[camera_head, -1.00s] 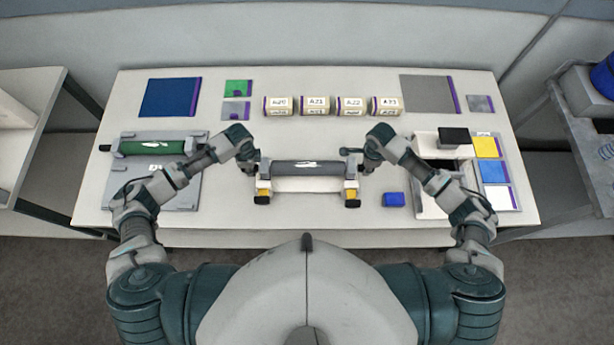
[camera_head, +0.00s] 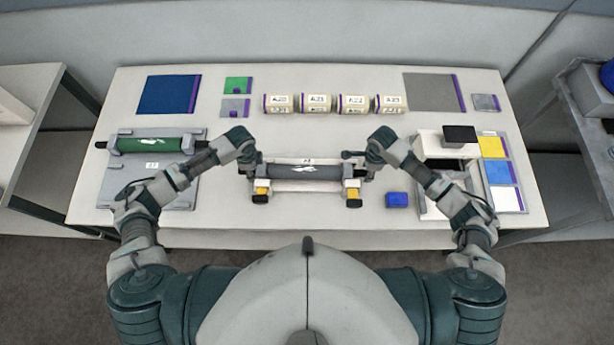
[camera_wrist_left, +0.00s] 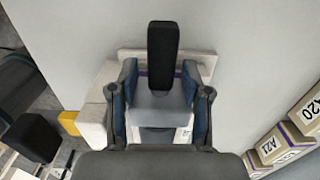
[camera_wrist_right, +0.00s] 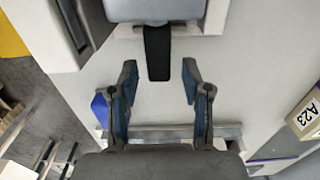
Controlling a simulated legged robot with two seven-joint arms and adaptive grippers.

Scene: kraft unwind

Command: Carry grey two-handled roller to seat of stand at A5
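The grey two-handled roller (camera_head: 305,172) lies level across the stand (camera_head: 307,187) at the table's middle. Its ends appear to rest between the side blocks. A small label above the roller is too small to read.
A green roller (camera_head: 150,145) lies on a grey stand at the left. Several labelled boxes (camera_head: 315,103) line the back. A blue block (camera_head: 396,200) sits just right of the middle stand. A white unit with a black block (camera_head: 460,135) stands at the right. The front table strip is clear.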

